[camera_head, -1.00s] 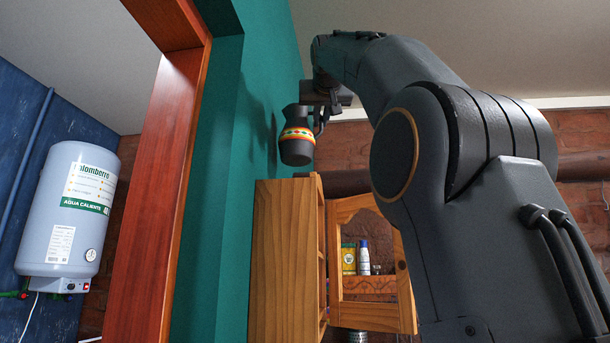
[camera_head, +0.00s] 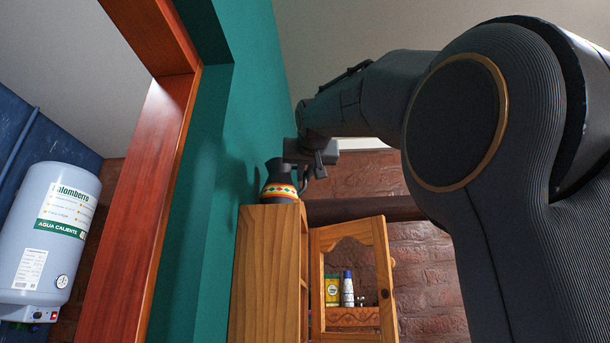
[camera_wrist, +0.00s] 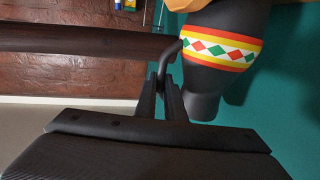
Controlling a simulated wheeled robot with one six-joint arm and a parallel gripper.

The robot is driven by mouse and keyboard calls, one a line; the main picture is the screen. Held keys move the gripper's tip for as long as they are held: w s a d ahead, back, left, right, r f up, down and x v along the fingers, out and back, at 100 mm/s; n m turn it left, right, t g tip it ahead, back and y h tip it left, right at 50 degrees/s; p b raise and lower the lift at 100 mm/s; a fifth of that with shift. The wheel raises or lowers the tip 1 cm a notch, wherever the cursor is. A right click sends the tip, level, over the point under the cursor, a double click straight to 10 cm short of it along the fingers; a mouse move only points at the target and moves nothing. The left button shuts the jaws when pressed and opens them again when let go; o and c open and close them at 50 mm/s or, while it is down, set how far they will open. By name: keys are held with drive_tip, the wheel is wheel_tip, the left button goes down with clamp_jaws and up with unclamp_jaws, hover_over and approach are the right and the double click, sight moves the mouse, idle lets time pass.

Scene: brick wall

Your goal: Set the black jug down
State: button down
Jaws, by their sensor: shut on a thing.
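The black jug (camera_head: 279,182) has a red, yellow and white patterned band. In the head view it is upright at the top of the wooden cabinet (camera_head: 266,270), its lower edge meeting the cabinet's top edge. From this low angle I cannot tell whether its base touches the top. My gripper (camera_head: 308,172) is at the jug's right side, shut on its handle. In the wrist view the fingers of my gripper (camera_wrist: 171,100) close on the dark handle, and the jug (camera_wrist: 222,50) shows at the upper right, with a bit of wood beyond it.
A teal wall (camera_head: 250,100) stands close behind the jug. The cabinet's door (camera_head: 352,275) hangs open, with a yellow box (camera_head: 332,290) and a white and blue bottle (camera_head: 347,290) showing through it. A red-brown wooden frame (camera_head: 160,200) and a water heater (camera_head: 48,235) are at the left.

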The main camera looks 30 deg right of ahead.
drive_tip(key=c, duration=2.3)
unclamp_jaws()
drive_tip(key=shift+f, duration=0.15)
drive_tip(key=o, duration=0.5)
drive_tip(key=shift+c, duration=0.2)
drive_tip(key=shift+r, duration=0.2)
drive_tip(key=b+v, duration=0.5)
drive_tip(key=v, duration=0.7)
drive_tip(key=shift+b, duration=0.35)
